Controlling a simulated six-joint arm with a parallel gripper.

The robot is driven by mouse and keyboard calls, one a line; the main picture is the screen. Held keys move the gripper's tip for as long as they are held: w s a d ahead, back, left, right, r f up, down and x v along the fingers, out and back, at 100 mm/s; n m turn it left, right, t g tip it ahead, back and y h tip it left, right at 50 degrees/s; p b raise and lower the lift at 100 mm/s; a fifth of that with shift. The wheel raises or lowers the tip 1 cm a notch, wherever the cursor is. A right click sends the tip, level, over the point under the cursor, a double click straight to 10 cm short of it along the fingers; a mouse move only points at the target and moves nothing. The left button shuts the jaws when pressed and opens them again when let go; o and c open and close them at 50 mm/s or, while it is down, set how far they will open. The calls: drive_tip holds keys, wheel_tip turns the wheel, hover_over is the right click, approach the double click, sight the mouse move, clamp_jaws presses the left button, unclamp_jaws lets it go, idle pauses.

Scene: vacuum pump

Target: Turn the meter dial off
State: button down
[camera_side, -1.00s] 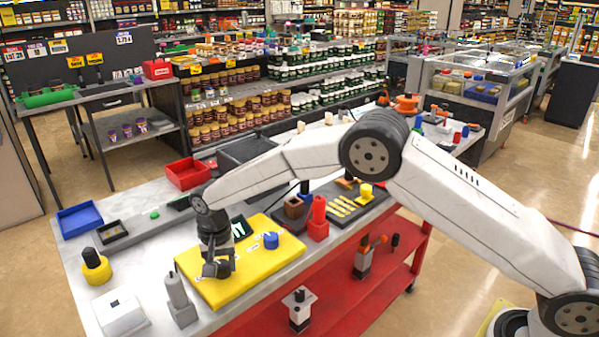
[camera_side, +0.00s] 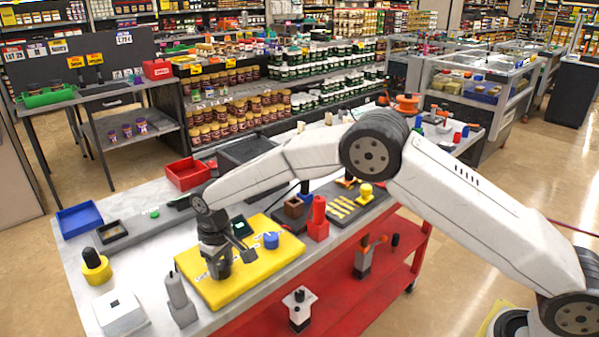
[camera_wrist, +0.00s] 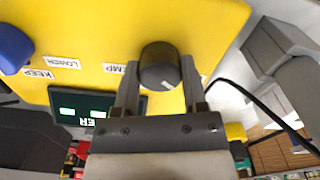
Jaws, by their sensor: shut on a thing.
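The dial (camera_wrist: 160,66) is a round dark knob with a light index line, set on the yellow panel (camera_side: 215,291). In the wrist view my gripper (camera_wrist: 158,80) has one finger on each side of the dial and is shut on it. In the side view my gripper (camera_side: 218,268) is low over the left part of the panel and hides the dial.
A blue knob (camera_side: 271,240) is on the same panel, right of my gripper. A grey upright device (camera_side: 179,299) and a white box (camera_side: 119,312) stand in front at left. A red bottle (camera_side: 318,217) stands to the right. A black cable runs near the gripper in the wrist view.

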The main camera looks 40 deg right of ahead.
sight(222, 264)
drive_tip(key=shift+n, duration=0.6)
drive_tip(key=shift+c, duration=0.7)
unclamp_jaws()
drive_tip(key=shift+r, duration=3.9)
drive_tip(key=shift+d, duration=0.1)
